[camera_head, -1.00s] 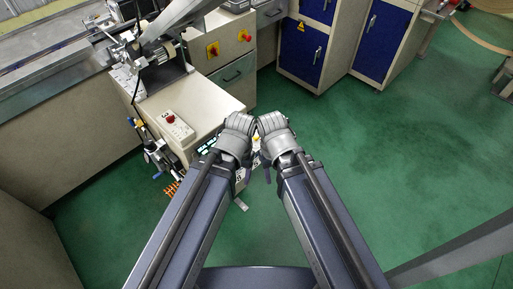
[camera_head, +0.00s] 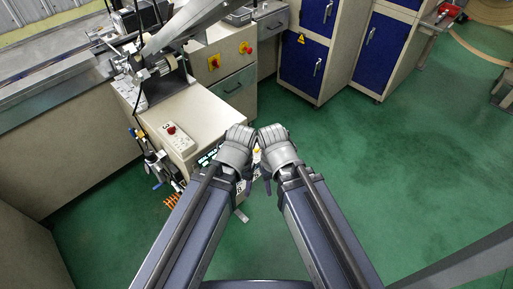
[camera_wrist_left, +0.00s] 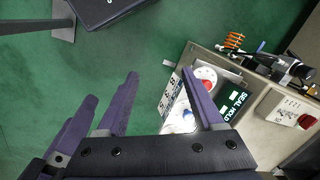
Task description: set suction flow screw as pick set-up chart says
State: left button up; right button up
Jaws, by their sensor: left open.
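My left gripper (camera_head: 236,150) hangs beside the near corner of the cream machine cabinet (camera_head: 205,115). In the left wrist view my left gripper (camera_wrist_left: 160,78) is open, with nothing between its purple fingers. Past its right finger are a white card with dark characters (camera_wrist_left: 168,98), a round white-and-red part (camera_wrist_left: 206,76) and a dark panel reading SEAL HOLD (camera_wrist_left: 234,98). I cannot tell whether the card is the pick set-up chart. I cannot make out the suction flow screw. My right gripper (camera_head: 276,150) is close beside the left one; its fingers are mostly hidden.
Air fittings with a blue handle (camera_head: 157,184) and an orange coil (camera_head: 172,200) stick out from the machine's near side. Blue-door cabinets (camera_head: 303,65) stand behind. Green floor (camera_head: 420,170) is clear at right.

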pick_arm(q)
jog(key=shift+w, duration=0.1)
jog(key=m+h+b, duration=0.1)
jog(key=m+b, duration=0.3)
send_over(256, 147)
notch_tip(256, 147, down, 4)
jog(key=shift+w+d+f, duration=0.1)
jog(key=shift+w, duration=0.05)
jog(key=shift+f, duration=0.15)
notch_tip(256, 147, down, 8)
jog(key=b, duration=0.8)
jog(key=shift+r, duration=0.25)
jog(key=shift+r, duration=0.1)
jog(key=shift+c, duration=0.4)
grip_shut()
